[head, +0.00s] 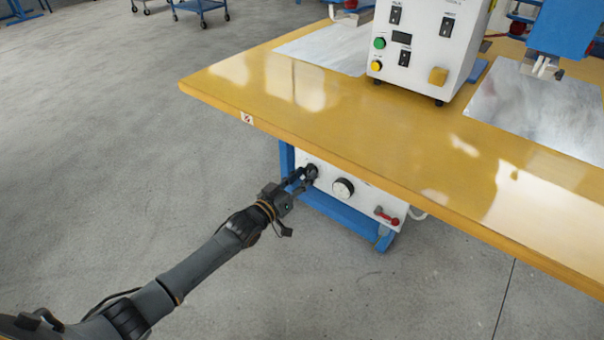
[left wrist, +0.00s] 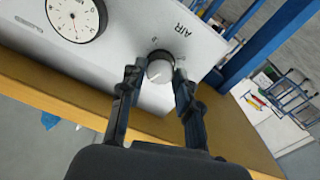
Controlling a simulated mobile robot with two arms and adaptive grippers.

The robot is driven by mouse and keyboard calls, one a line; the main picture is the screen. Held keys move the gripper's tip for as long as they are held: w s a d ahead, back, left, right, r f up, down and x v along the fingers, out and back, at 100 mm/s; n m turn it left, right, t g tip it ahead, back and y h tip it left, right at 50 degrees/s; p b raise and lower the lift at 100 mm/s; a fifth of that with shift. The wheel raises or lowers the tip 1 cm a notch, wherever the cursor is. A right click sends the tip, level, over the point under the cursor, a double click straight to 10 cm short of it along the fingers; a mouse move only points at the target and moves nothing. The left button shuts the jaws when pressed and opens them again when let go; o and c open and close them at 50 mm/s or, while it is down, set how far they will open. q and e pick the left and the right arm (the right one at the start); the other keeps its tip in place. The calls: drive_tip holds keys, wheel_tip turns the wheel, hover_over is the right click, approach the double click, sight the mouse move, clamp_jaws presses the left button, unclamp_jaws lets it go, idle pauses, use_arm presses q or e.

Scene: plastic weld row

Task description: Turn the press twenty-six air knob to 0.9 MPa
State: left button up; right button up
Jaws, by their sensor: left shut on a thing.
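The air knob (left wrist: 160,70) is a round grey knob with a white pointer line, on a white panel under the table, next to the printed word AIR. My left gripper (left wrist: 158,88) has its two fingers on either side of the knob and is shut on it. In the head view my left gripper (head: 303,180) reaches the panel's left end, and its fingers hide much of the knob. A round gauge (head: 343,188) with a white dial sits right of the knob; it also shows in the left wrist view (left wrist: 76,14), its reading too small to tell. My right gripper is not in view.
The yellow tabletop (head: 330,125) overhangs the panel. A blue frame (head: 345,214) runs below it. A red-handled valve (head: 387,216) sits at the panel's right. A white control box (head: 425,45) stands on the table.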

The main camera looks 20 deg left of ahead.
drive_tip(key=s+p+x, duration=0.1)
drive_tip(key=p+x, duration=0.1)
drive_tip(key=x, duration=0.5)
use_arm(q)
drive_tip(key=shift+f+m+b, duration=0.15)
drive_tip(key=shift+m+b, duration=0.55)
drive_tip(key=shift+m, duration=5.15)
drive_tip(key=shift+f+m+b, duration=0.1)
drive_tip(key=shift+m+b, duration=0.55)
drive_tip(key=shift+m, duration=5.2)
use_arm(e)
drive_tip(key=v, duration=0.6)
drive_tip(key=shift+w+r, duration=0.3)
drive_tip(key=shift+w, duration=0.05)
